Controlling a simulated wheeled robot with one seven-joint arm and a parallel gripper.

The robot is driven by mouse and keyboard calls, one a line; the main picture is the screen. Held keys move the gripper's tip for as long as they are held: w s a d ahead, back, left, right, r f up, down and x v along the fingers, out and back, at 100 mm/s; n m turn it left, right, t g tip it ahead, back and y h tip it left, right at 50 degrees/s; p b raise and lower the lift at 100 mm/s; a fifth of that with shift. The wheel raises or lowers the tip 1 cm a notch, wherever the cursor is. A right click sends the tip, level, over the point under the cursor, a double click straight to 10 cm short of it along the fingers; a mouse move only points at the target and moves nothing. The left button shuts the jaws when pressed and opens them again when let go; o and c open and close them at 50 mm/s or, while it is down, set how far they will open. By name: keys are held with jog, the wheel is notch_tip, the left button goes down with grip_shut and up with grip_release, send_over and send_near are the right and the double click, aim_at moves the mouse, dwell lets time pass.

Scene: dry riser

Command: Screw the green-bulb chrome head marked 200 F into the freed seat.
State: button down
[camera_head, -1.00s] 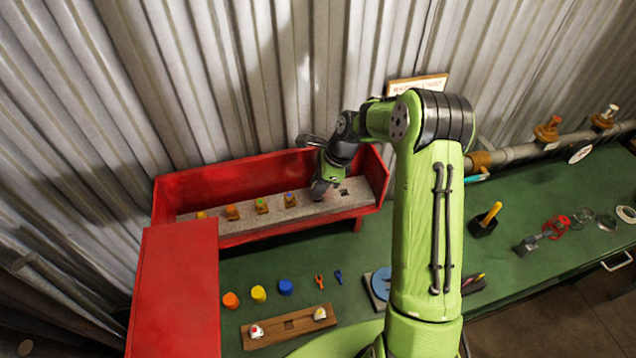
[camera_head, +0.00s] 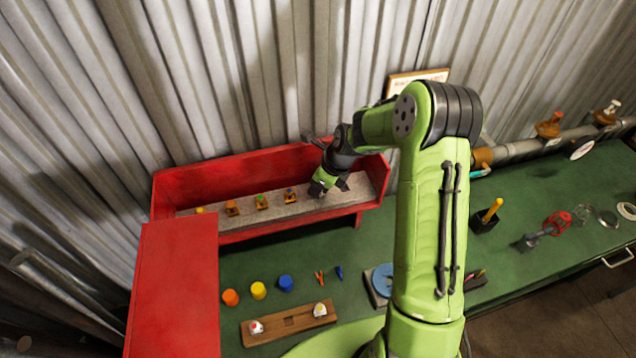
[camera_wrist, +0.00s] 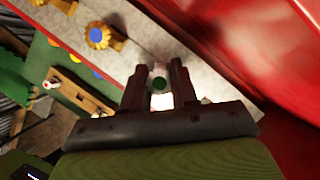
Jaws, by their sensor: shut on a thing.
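My gripper (camera_head: 328,188) is over the right part of the red shelf's pale tray strip. An orange-brown collar (camera_head: 482,157) is on the pipe beside my arm. I cannot tell which spot is the freed seat.
Several heads on brown holders (camera_head: 262,202) stand left of my gripper in the red shelf (camera_head: 232,181). Coloured caps (camera_head: 258,290) and a wooden block (camera_head: 290,322) lie on the bench (camera_head: 410,262). A black holder with a yellow handle (camera_head: 486,219) stands right of my arm.

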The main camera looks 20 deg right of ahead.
jog(key=m, duration=0.2)
jog(key=m+t+h+b, duration=0.1)
jog(key=m, duration=0.2)
jog(key=shift+a+f+h, duration=0.1)
jog(key=shift+h, duration=0.2)
jog(key=shift+m, duration=0.5)
jog(key=c, duration=0.8)
grip_release()
